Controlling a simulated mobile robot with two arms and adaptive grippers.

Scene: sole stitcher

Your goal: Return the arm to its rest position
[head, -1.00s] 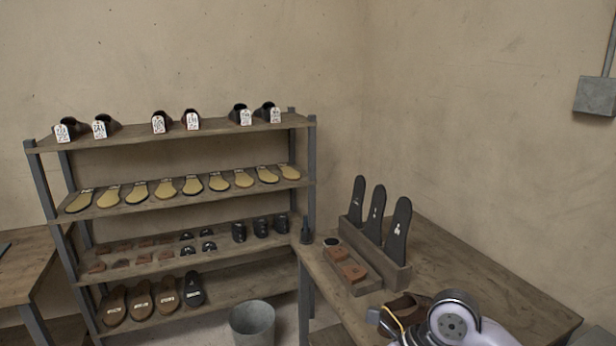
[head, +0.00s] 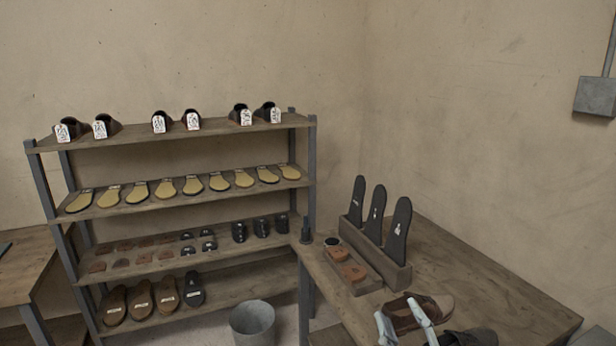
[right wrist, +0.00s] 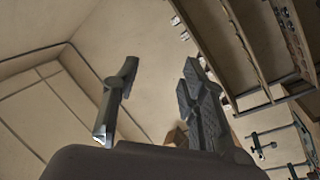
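The wrist picture looks tilted, with walls and wooden shelving behind the fingers. My right arm itself is mostly below the head view's edge. My left gripper is not in view.
A dark shoe (head: 470,338) lies beside the brown one on the wooden bench (head: 500,290). A rack of upright dark soles (head: 376,215) and a tray with brown blocks (head: 352,272) stand behind. A shelf unit (head: 150,133) holds shoes and soles; a grey bucket (head: 252,325) is below.

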